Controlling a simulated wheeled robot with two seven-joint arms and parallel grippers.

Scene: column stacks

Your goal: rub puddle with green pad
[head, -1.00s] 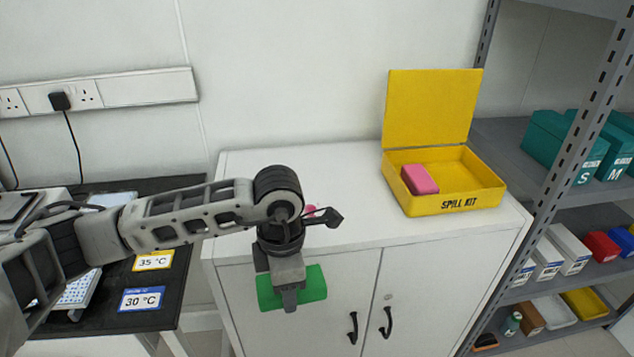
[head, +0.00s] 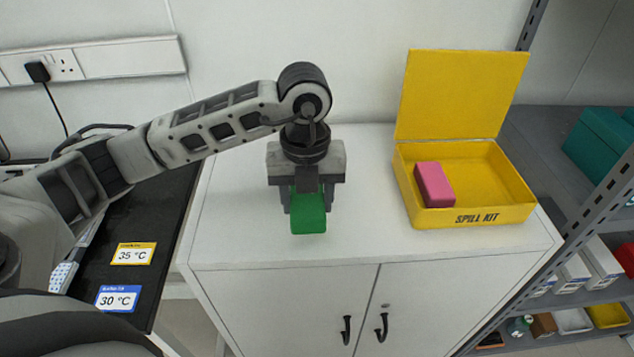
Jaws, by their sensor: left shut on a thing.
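A green pad (head: 309,214) is held in my left gripper (head: 308,198), over the left part of the white cabinet top. The gripper points down and is shut on the pad. I cannot tell whether the pad touches the cabinet top. No puddle shows; my arm and gripper cover part of the top behind the pad. My right gripper is not in view.
The white cabinet (head: 250,245) has clear top to the left and front. An open yellow spill kit box (head: 480,217) stands on its right, with a pink block (head: 434,184) inside. Grey shelving (head: 545,120) stands at the right. A dark bench (head: 165,225) is at the left.

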